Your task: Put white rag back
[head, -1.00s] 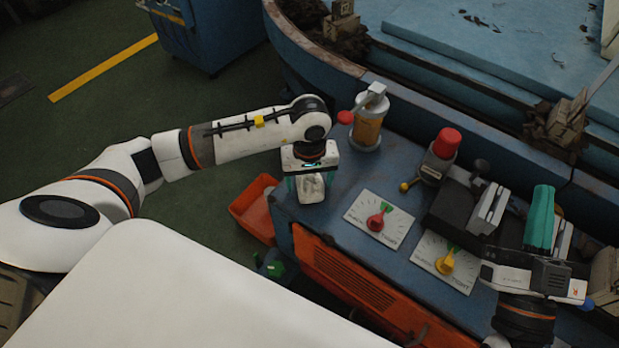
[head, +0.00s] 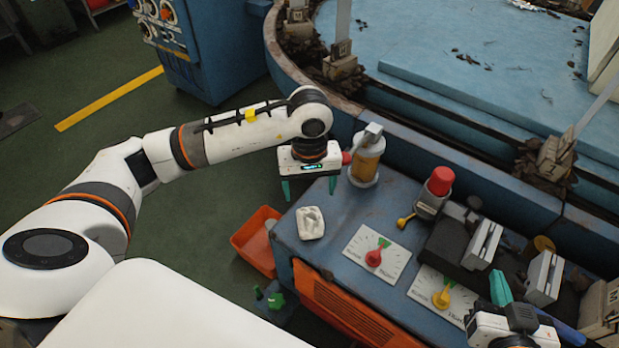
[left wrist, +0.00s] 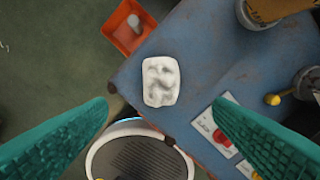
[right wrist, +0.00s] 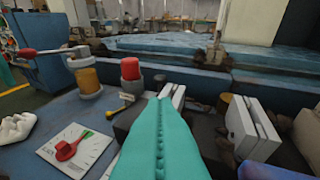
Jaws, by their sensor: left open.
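The white rag (head: 311,223) lies crumpled on the blue bench top near its left corner, left of the red-pointer dial. It also shows in the left wrist view (left wrist: 160,81) and at the left edge of the right wrist view (right wrist: 16,130). My left gripper (head: 309,188) is open and empty above and behind the rag, its teal fingers apart. My right gripper (head: 502,290) is at the bench's right front, low in the head view. Its teal fingers are pressed together in the right wrist view (right wrist: 160,130), with nothing visible between them.
The red-pointer dial (head: 376,255) and yellow-pointer dial (head: 441,297) lie right of the rag. An amber canister (head: 366,162) and a red-capped device (head: 437,185) stand behind. An orange bin (head: 257,240) is below the bench's left side. Bench surface around the rag is clear.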

